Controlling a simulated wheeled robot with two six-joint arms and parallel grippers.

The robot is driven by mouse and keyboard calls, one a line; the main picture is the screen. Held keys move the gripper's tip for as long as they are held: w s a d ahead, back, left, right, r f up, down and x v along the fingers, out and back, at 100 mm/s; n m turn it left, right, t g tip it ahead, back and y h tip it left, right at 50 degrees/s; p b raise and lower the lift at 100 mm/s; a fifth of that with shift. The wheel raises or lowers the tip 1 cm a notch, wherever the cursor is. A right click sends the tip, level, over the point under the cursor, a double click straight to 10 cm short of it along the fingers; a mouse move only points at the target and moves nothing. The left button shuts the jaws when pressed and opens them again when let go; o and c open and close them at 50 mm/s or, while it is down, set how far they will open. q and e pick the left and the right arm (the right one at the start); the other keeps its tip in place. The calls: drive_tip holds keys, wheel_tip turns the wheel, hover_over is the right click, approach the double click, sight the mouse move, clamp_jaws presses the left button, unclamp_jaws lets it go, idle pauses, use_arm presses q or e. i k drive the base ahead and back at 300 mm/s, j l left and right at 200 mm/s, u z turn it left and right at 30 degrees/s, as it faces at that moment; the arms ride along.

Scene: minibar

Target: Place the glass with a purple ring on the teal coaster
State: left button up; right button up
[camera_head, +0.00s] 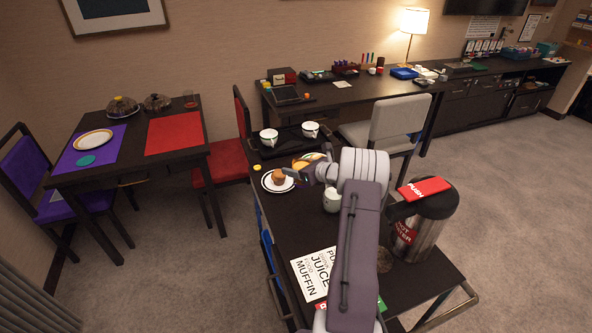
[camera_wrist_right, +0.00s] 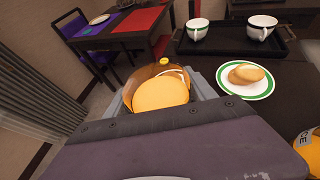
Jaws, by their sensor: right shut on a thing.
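My right gripper (camera_head: 308,172) is over the serving cart in the head view, partly hidden by its own arm. In the right wrist view it is shut on a glass of orange liquid (camera_wrist_right: 160,94); no purple ring can be made out on it. The orange shape (camera_head: 306,159) by the gripper in the head view appears to be this glass. The teal coaster (camera_head: 85,160) lies flat and bare on the purple placemat (camera_head: 112,143), on the dining table at the left, well away from the gripper. My left gripper is not in view.
The cart (camera_head: 300,225) holds a plate with a muffin (camera_head: 267,183), two cups on a black tray (camera_head: 287,140), a mug (camera_head: 331,200) and a hot-water dispenser (camera_head: 424,225). A white plate (camera_head: 93,139) lies near the coaster. Chairs stand around the dining table (camera_head: 180,163).

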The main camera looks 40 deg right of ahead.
sight(86, 160)
drive_tip(key=i+j+u, duration=0.2)
drive_tip(key=i, duration=0.3)
drive_tip(key=i+u, duration=0.25)
drive_tip(key=i, duration=0.25)
drive_tip(key=i+l+u, duration=0.2)
drive_tip(key=i, duration=0.35)
drive_tip(key=i+l+u, duration=0.2)
drive_tip(key=i, duration=0.3)
drive_tip(key=i+l+u, duration=0.2)
drive_tip(key=i, duration=0.3)
drive_tip(key=j, duration=0.1)
